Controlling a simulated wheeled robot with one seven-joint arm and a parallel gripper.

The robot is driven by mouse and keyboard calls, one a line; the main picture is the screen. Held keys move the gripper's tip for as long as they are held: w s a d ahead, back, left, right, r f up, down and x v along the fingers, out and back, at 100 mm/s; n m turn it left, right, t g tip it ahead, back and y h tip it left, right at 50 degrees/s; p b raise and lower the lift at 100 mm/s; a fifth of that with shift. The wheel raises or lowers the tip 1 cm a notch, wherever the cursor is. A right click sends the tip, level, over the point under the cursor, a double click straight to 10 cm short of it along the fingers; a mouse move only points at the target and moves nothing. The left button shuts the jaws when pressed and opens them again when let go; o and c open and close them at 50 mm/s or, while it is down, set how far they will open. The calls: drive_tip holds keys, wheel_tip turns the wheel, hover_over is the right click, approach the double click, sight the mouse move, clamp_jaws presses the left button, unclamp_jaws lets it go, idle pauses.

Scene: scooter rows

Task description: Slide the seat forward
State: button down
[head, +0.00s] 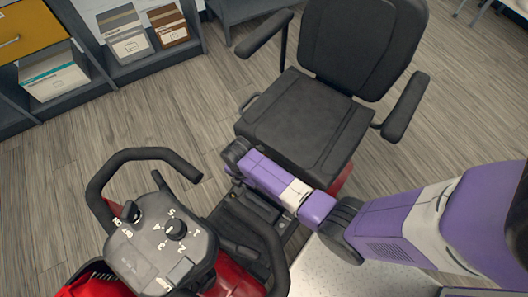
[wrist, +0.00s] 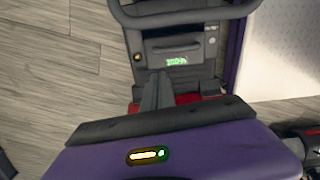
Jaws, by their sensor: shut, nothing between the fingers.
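The seat (head: 305,115) is a black padded chair with a backrest and two armrests, on the scooter in the head view. Its front edge faces the handlebars, lower left. A small dark loop (head: 250,102) sticks out at the seat's left side. My gripper (wrist: 158,76) is shut and empty in the wrist view. It points toward a dark panel (wrist: 175,60) with a small green display, under a thick dark bar (wrist: 185,14). In the head view my arm's dark end is just in front of the seat's front edge; the fingers cannot be made out there. Contact cannot be told.
The scooter's grey control console (head: 160,250) and black handlebar (head: 130,160) stand at lower left. A low shelf with boxes (head: 55,75) is at upper left. A pale speckled surface (head: 335,272) lies below my arm. Wooden floor is free left of the seat.

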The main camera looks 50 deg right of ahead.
wheel_tip(320, 180, up, 15)
drive_tip(key=p, duration=1.4)
idle(0.7)
